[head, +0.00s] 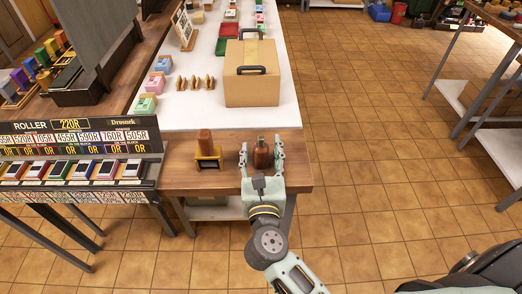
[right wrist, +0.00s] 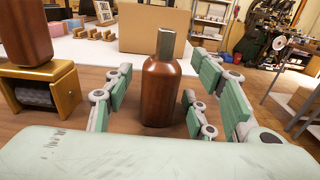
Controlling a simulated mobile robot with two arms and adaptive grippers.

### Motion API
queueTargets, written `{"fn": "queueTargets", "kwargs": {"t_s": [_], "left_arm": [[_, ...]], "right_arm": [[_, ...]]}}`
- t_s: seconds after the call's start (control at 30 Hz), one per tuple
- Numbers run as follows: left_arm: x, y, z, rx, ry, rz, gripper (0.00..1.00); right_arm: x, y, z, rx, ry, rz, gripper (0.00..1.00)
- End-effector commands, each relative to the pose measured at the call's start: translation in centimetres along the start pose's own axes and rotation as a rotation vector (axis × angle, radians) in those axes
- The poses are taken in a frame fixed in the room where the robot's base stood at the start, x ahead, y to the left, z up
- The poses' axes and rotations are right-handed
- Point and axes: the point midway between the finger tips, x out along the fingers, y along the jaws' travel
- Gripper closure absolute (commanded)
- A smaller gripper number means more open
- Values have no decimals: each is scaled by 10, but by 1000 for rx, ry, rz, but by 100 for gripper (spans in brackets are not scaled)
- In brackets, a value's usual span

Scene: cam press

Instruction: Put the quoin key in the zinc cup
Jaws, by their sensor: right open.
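I cannot make out a quoin key or a zinc cup in either view. My right gripper (head: 261,148) is open at the near end of the wooden counter. Its fingers stand on both sides of a brown bottle (head: 262,157) with a grey top. In the right wrist view the bottle (right wrist: 162,95) stands upright between the spread fingers, with a gap on its left; contact on its right is unclear. My left gripper is not in view.
Left of the bottle, a brass-coloured holder (head: 208,158) stands under a brown upright piece (head: 205,138). A cardboard box (head: 252,85) stands behind on the white surface (head: 190,112). A roller display (head: 75,135) fills the left. Bare tiled floor (head: 365,150) lies right.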

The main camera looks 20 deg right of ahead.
Motion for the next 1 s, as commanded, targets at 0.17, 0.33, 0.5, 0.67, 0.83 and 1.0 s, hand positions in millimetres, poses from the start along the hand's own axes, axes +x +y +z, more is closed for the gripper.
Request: {"fn": "queueTargets", "kwargs": {"t_s": [0.17,0.33,0.5,0.67,0.83,1.0], "left_arm": [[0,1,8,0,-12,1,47],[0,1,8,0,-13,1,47],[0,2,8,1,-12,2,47],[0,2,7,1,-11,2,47],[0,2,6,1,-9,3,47],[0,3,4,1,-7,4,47]], "right_arm": [[1,0,-1,0,0,0,49],[1,0,-1,0,0,0,60],[1,0,0,0,0,0,75],[0,0,0,0,0,0,89],[0,0,0,0,-1,0,100],[1,0,0,0,-1,0,100]]}}
